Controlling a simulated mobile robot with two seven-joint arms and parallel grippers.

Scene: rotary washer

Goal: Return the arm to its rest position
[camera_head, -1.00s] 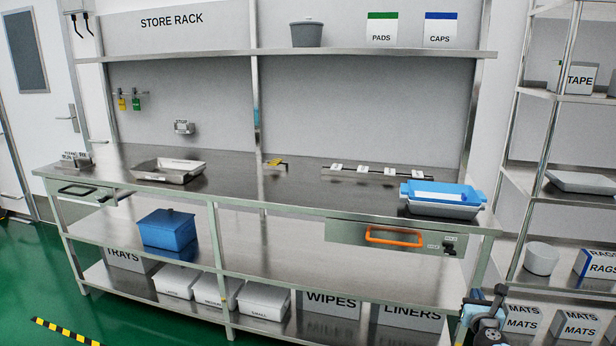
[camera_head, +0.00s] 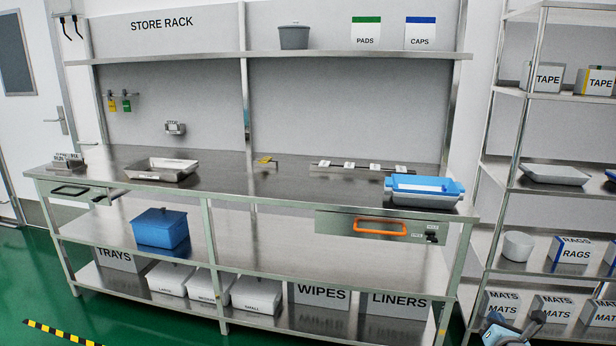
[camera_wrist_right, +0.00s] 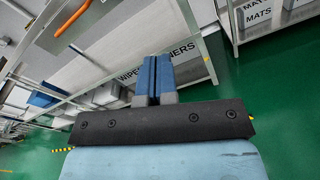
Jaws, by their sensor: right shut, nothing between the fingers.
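My right gripper (camera_wrist_right: 153,80) shows in the right wrist view with its two blue fingers together and nothing between them. It hangs over open green floor, apart from the bench. In the head view only part of my right arm (camera_head: 512,330) shows at the bottom right edge, in front of the shelf of mats boxes. My left gripper is in neither view.
A steel bench (camera_head: 280,183) stands ahead, with a drawer with an orange handle (camera_head: 380,227) at its right. A rack (camera_head: 530,192) stands at the right. Green floor (camera_head: 25,290) is clear at the left.

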